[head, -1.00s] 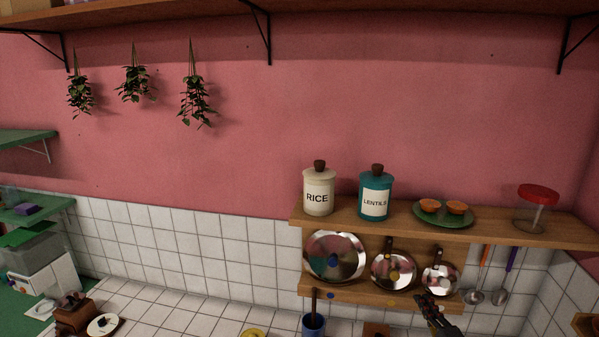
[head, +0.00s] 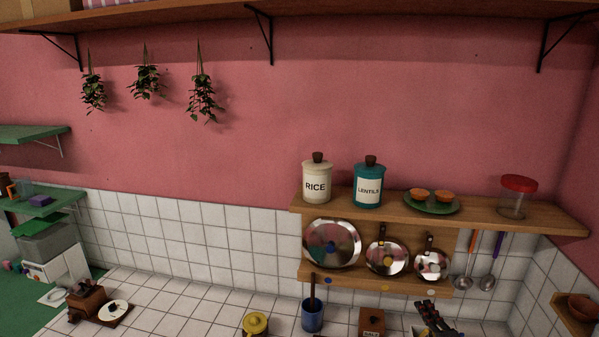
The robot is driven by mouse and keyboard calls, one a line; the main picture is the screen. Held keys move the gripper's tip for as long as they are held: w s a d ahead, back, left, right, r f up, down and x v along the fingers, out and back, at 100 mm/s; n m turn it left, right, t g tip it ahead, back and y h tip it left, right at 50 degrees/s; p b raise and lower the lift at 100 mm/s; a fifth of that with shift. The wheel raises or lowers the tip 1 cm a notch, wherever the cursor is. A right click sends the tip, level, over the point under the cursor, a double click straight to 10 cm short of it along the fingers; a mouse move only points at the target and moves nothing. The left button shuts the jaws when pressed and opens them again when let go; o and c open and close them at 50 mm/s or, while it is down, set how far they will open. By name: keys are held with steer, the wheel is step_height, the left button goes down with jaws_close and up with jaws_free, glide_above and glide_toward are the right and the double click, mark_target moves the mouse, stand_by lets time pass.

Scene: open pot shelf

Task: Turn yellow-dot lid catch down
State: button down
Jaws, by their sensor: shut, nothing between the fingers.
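Three shiny round lids stand in a row on the low wooden rack under the shelf. The large left lid (head: 345,237) has a blue dot at its middle. The middle lid (head: 376,264) has a yellowish dot, and the small right lid (head: 427,268) an orange-looking one. On the rack's front edge sit a blue spot (head: 328,280) and a yellow spot (head: 385,290). The catches' shape and angle are too small to tell. My dark gripper (head: 424,304) is shut and empty, below the rack's right end in the picture, apart from the lids.
The shelf (head: 470,210) above holds a rice jar (head: 316,184), a lentils jar (head: 368,187), a green plate and a red-topped jar (head: 516,198). Ladles (head: 489,280) hang at right. A blue cup (head: 312,318), yellow pot (head: 255,324) and salt box (head: 371,322) stand below.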

steer(key=s+d+f+n+g+h, duration=0.2)
steer(key=s+f+n+g, duration=0.15)
steer(key=f, duration=0.25)
steer(key=s+d+f+n+g+h, duration=0.1)
steer(key=s+d+f+n+g, duration=0.1)
steer(key=s+d+f+g, duration=0.25)
steer(key=s+a+f+n+g+b, duration=0.1)
steer(key=s+a+n+g+b, duration=0.4)
steer(key=s, duration=0.7)
steer(key=s+a+r+n+y+b, duration=0.1)
steer(key=s+a+r+n+b, duration=0.1)
steer(key=s+a+b, duration=0.1)
steer(key=s+a+r+n+t+b, duration=0.1)
steer(key=s+a+r+b, duration=0.2)
steer(key=s+a, duration=0.2)
steer(key=s+a+r+n+y+b, duration=0.1)
steer(key=s+a+r+n+b, duration=0.1)
steer(key=s+a, duration=0.3)
steer(key=a+b, duration=0.1)
steer(key=a, duration=0.3)
steer(key=shift+r+n+y, duration=0.25)
steer(key=shift+n+y, duration=0.05)
steer(key=shift+n, duration=0.05)
